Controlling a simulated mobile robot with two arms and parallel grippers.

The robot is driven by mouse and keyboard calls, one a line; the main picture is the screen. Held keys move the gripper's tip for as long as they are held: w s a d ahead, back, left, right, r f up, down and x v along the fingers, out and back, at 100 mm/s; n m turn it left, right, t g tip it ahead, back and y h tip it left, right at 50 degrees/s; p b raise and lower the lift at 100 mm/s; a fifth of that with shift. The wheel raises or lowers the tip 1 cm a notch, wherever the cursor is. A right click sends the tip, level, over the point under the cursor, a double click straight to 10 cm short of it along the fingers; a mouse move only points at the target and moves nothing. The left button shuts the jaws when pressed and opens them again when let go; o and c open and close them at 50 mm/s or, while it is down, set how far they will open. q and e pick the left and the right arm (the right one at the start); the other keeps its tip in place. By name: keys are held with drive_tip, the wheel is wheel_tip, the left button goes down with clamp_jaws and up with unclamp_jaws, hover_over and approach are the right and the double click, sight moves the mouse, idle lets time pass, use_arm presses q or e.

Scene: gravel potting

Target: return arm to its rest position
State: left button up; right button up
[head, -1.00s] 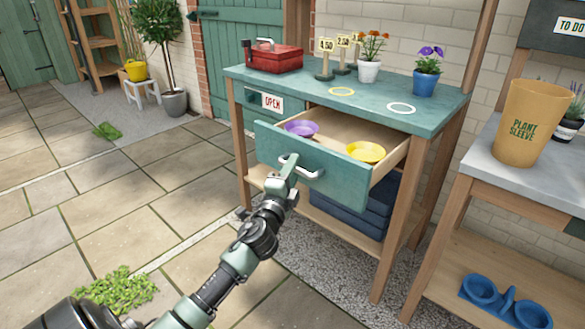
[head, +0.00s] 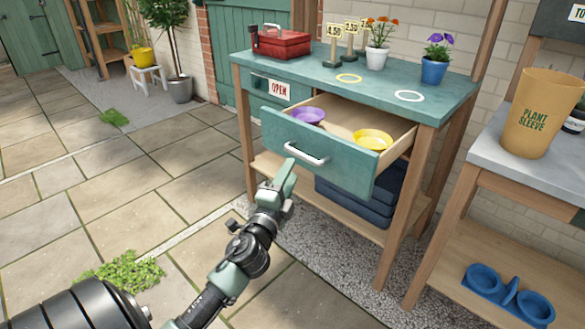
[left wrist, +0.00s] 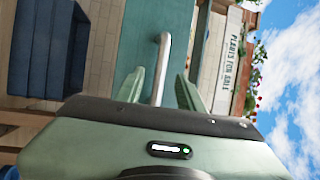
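My left gripper (head: 282,176) is in front of the drawer, a little below its handle. In the left wrist view its two fingers (left wrist: 160,75) are spread apart. The silver handle (head: 306,154) shows ahead between them in the left wrist view (left wrist: 162,50), and the fingers look clear of it. The teal drawer (head: 325,150) is pulled open. A purple saucer (head: 309,115) and a yellow saucer (head: 373,139) lie in it. My right gripper is not in view.
The potting bench (head: 345,80) carries a red toolbox (head: 281,43), price signs and two flower pots. Blue crates (head: 355,203) sit on its lower shelf. A side table at right holds a plant sleeve bin (head: 541,112). Open paving lies left of the arm.

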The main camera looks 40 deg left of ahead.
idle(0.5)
